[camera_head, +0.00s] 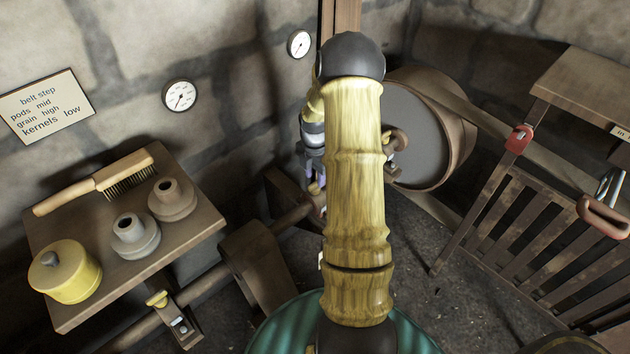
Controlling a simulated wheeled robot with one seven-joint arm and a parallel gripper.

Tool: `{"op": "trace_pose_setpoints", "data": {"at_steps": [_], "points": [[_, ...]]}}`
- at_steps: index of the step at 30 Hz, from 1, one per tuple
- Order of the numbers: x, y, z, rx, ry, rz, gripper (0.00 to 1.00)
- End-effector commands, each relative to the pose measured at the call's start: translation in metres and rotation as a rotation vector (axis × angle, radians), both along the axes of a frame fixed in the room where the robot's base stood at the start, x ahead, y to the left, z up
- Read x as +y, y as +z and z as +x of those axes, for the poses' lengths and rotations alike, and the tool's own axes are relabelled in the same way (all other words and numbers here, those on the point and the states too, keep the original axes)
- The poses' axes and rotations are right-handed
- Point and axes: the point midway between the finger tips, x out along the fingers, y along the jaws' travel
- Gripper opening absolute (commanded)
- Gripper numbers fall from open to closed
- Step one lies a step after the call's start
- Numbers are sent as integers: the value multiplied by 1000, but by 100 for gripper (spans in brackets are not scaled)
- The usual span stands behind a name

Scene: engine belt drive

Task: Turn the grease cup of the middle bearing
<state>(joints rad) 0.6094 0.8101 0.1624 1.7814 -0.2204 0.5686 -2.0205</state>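A shaft (208,284) runs from the lower left up toward a large drum pulley (415,130). A bearing block (184,327) with a small yellow grease cup (157,298) sits on the shaft at the lower left. My gripper (316,188) points down beside the upper part of the shaft, left of the pulley. My arm covers much of it. A small yellowish bit shows at its fingertips; I cannot tell whether this is the middle bearing's cup, nor whether the fingers touch it. The middle bearing itself is not clearly seen, and the finger opening is hidden.
A wooden shelf (90,240) at left holds a brush (98,182), a yellow lidded pot (65,271) and two grey-brown stepped pieces (136,236). A brown pulley (258,266) sits on the shaft. A slatted wooden guard (500,226) with red handles (518,139) stands at right.

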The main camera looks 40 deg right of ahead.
Motion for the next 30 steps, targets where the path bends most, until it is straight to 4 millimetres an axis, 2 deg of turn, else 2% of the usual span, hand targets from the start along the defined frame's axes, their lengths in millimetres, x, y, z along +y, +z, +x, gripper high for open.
{"op": "trace_pose_setpoints", "data": {"at_steps": [1, 6, 15, 21, 30], "points": [[0, -9, 0, 1, 0, 2, 36], [0, -24, 0, 0, 0, 0, 36], [0, -25, 0, -1, 0, 0, 36], [0, -25, 0, -1, 0, 0, 0], [0, -24, 0, -1, -14, 0, 0]]}}
